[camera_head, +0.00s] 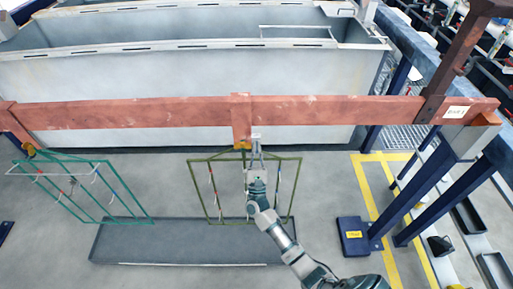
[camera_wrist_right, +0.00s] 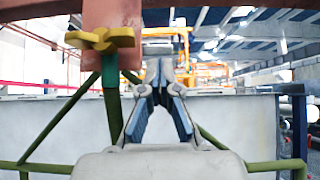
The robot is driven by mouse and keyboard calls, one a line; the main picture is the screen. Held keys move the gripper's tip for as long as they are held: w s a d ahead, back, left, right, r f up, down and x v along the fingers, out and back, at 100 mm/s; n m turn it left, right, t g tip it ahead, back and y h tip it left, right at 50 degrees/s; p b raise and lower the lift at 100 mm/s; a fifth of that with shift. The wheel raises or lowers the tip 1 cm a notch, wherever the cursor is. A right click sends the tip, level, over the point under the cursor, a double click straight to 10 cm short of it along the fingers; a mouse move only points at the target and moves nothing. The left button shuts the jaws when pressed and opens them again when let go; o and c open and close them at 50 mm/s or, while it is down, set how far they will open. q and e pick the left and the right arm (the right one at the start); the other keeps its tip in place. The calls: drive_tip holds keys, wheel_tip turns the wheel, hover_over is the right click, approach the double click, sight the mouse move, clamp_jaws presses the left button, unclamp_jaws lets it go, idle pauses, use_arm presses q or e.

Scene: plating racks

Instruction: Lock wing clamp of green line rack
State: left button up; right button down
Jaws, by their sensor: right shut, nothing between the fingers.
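An olive-green rack (camera_head: 204,190) hangs from the middle hanger of the red-brown beam. Its yellow wing clamp (camera_head: 242,146) sits at the foot of that hanger. The wing clamp also shows in the right wrist view (camera_wrist_right: 101,39), its wings roughly crosswise, with a green stem below. A teal-green rack (camera_head: 120,188) with its own yellow clamp (camera_head: 29,149) hangs at the left. My right gripper (camera_head: 257,138) is shut and empty, just right of the middle clamp. In the wrist view its fingertips (camera_wrist_right: 160,66) point up, apart from the clamp. My left gripper is out of view.
The red-brown beam (camera_head: 330,110) spans the view, in front of a large grey tank (camera_head: 180,78). A dark tray (camera_head: 140,243) lies on the floor below the racks. Blue supports (camera_head: 412,195) and a yellow floor line (camera_head: 372,200) are at the right.

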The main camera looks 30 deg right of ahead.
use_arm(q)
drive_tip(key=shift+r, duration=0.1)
use_arm(e)
drive_tip(key=shift+n+t+y, duration=0.3)
drive_tip(key=shift+n+y, duration=0.1)
drive_tip(key=shift+y, duration=0.1)
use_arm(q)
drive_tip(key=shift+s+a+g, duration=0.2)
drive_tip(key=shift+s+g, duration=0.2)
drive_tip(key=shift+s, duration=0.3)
use_arm(e)
drive_tip(key=shift+s+d+r+n+t+y, duration=0.1)
drive_tip(key=shift+r+n+t+y, duration=0.1)
drive_tip(key=shift+n+y, duration=0.25)
drive_tip(key=shift+r+n+t+y, duration=0.1)
drive_tip(key=shift+n+t+y, duration=0.1)
drive_tip(key=shift+n+y, duration=0.25)
